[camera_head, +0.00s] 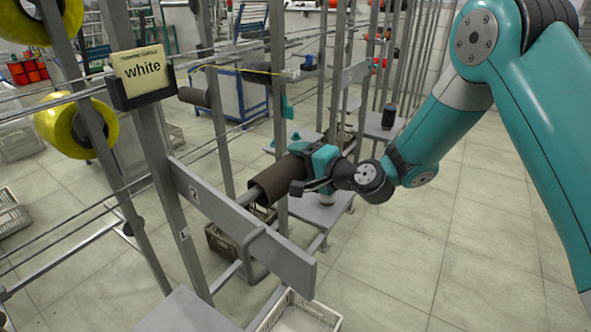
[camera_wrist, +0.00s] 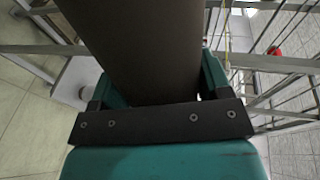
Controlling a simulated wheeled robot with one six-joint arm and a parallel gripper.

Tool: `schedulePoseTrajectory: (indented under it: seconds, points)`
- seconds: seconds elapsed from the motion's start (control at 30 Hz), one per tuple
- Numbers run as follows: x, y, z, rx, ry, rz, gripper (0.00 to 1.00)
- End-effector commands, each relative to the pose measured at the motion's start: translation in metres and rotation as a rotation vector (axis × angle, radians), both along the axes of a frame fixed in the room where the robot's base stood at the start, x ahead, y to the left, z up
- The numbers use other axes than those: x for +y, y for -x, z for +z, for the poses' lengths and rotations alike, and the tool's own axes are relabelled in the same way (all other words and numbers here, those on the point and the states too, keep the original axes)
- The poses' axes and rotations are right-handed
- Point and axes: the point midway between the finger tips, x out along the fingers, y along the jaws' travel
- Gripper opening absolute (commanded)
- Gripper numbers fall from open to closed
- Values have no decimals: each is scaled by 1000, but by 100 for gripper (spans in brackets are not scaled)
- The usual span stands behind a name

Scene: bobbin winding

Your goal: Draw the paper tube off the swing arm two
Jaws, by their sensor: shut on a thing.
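The dark brown paper tube (camera_head: 273,181) sits at a tilt in the middle of the head view. A grey rod of the swing arm two (camera_head: 245,201) shows at its lower left end; how far the rod reaches inside is hidden. The rod joins a grey plate (camera_head: 220,215) marked 2. My gripper (camera_head: 307,163) is shut on the tube's upper right end. In the wrist view the tube (camera_wrist: 140,45) fills the space between the teal fingers of my gripper (camera_wrist: 150,95), and its far end is out of frame.
Yellow spools (camera_head: 75,128) are on the rack. Crates (camera_head: 299,314) stand on the floor below. Another brown tube (camera_head: 193,97) is further back. Open tiled floor (camera_head: 440,260) lies at right.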

Motion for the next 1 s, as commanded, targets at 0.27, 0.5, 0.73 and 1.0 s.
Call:
schedulePoseTrajectory:
  seconds: [0.27,0.5,0.73,1.0]
  points:
    - [-10,-9,2,-1,-1,0,47]
    - [-11,-10,2,-1,-1,0,47]
    - [-18,-17,2,-2,-1,-3,47]
    - [-33,-30,4,-1,-2,-2,47]
